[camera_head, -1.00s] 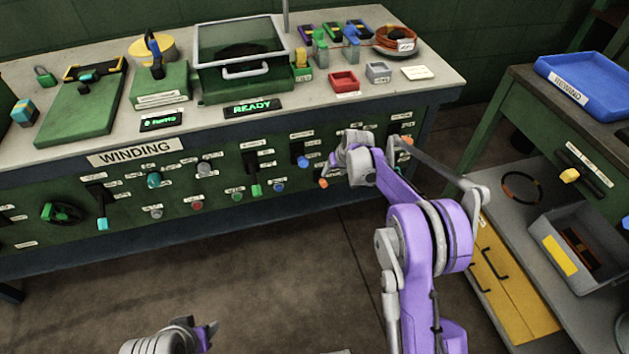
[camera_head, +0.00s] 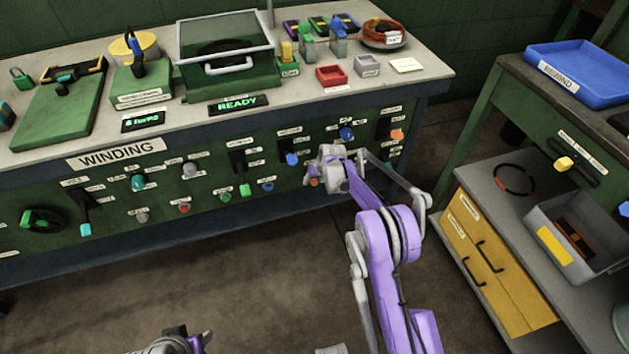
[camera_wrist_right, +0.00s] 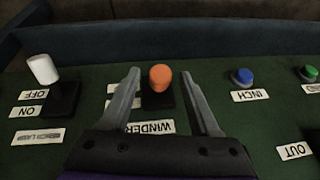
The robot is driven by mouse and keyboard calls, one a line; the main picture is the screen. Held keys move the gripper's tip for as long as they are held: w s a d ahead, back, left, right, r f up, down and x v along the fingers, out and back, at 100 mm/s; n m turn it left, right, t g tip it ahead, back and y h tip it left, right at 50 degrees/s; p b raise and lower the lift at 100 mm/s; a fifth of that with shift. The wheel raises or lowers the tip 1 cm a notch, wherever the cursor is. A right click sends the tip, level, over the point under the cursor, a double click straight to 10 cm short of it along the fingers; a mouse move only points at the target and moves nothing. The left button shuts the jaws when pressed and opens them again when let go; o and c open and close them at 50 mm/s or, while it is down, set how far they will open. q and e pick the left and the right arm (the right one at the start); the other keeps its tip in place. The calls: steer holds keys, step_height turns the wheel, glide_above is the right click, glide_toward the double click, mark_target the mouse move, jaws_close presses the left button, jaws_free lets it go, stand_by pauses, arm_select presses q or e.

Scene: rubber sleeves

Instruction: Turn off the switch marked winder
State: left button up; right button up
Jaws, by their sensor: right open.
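The winder switch (camera_head: 314,182) is an orange lever on a black base, low on the green front panel of the winding bench. In the right wrist view its orange handle (camera_wrist_right: 160,77) stands between my right gripper's fingers (camera_wrist_right: 167,85), with a visible gap to each. The handle lies at the upper-picture end of its base. The upside-down WINDER label (camera_wrist_right: 152,128) is partly covered by the gripper; the small position labels are mostly hidden by a finger. My right gripper (camera_head: 318,172) is open at the panel. My left gripper (camera_head: 202,341) shows only partly at the bottom edge; its opening is unclear.
In the right wrist view a white bench lamp switch (camera_wrist_right: 42,69) is left of the winder switch, and a blue INCH button (camera_wrist_right: 242,76) is right. Another orange-handled switch (camera_head: 397,135) sits higher on the panel. A side bench with a blue tray (camera_head: 580,75) stands right.

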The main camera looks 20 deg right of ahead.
steer(key=shift+c, duration=0.3)
jaws_close()
steer(key=shift+f, duration=0.1)
steer(key=shift+s+f+t+b, duration=0.2)
steer(key=shift+f+t+b, duration=0.25)
steer(key=shift+t, duration=0.25)
steer(key=shift+s+f+t+b, duration=0.2)
steer(key=shift+f+t+b, duration=0.15)
steer(key=shift+t+b, duration=0.25)
steer(key=f+t+b, duration=0.1)
steer(key=t, duration=0.1)
steer(key=shift+s+f+t, duration=0.1)
steer(key=shift+t, duration=0.2)
steer(key=shift+f+t+y+b, duration=0.3)
steer(key=shift+f+t+b, duration=0.25)
steer(key=shift+t, duration=0.75)
steer(key=shift+n, duration=0.3)
